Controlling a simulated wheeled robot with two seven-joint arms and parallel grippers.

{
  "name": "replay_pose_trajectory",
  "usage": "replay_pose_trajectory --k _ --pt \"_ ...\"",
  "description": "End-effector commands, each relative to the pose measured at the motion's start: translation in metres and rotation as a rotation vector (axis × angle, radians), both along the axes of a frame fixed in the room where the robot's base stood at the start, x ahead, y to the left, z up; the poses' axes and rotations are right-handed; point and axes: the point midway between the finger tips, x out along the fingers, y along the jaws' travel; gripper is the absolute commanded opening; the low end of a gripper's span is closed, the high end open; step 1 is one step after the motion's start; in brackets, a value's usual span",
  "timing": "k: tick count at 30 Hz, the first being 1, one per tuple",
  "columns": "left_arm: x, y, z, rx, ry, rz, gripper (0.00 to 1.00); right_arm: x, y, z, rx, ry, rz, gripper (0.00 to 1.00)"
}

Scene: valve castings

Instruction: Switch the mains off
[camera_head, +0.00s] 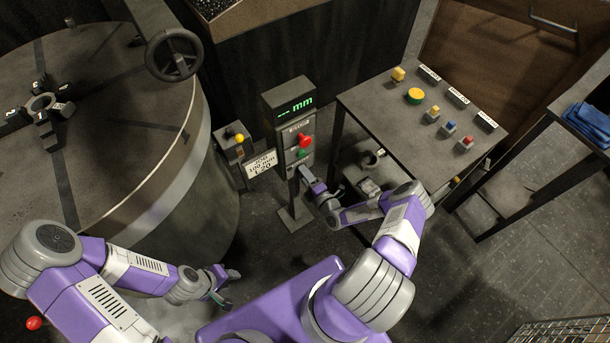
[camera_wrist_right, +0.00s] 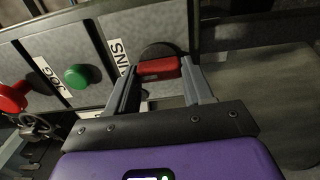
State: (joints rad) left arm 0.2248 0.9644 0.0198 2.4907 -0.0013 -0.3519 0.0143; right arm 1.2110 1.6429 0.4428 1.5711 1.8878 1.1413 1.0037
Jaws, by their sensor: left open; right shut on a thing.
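The control pedestal (camera_head: 290,135) stands in the middle, with a green "mm" display on top. The mains switch is a red handle (camera_wrist_right: 158,68) on a dark round base, beside a label partly reading "INS" (camera_wrist_right: 120,60). My right gripper (camera_head: 307,178) is at the lower part of the pedestal; in the right wrist view its fingers (camera_wrist_right: 161,72) close on the red handle from both sides. The handle lies across between the fingertips. In the head view my gripper hides the switch. My left gripper (camera_head: 229,285) is open and empty, low beside the large round table.
A red knob (camera_head: 305,140) and green button (camera_head: 303,153) sit above the switch; the green button also shows in the wrist view (camera_wrist_right: 77,77). A small box with a yellow knob (camera_head: 239,138) is left. A table with coloured blocks (camera_head: 417,130) stands right.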

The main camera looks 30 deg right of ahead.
Motion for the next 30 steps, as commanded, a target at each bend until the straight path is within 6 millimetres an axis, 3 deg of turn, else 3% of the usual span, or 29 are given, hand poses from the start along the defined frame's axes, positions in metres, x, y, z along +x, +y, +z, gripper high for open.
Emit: replay_pose_trajectory --k 5,6,10,20,30 --pt "0.0 0.0 0.0 0.0 0.0 0.0 0.43 -0.001 -0.001 -0.001 -0.004 0.001 0.0 0.21" --pt "0.0 0.0 0.0 0.0 0.0 0.0 0.43 -0.001 -0.001 -0.001 -0.004 0.001 0.0 0.57" --pt "0.0 0.0 0.0 0.0 0.0 0.0 0.43 0.0 -0.001 0.0 -0.003 0.001 0.0 0.77" --pt "0.0 0.0 0.001 0.0 0.0 0.0 0.43 -0.004 -0.001 0.0 -0.001 0.001 -0.001 0.77" --pt "0.0 0.0 0.009 0.0 0.0 0.0 0.43 -0.056 -0.005 0.0 0.001 0.003 -0.003 0.77"
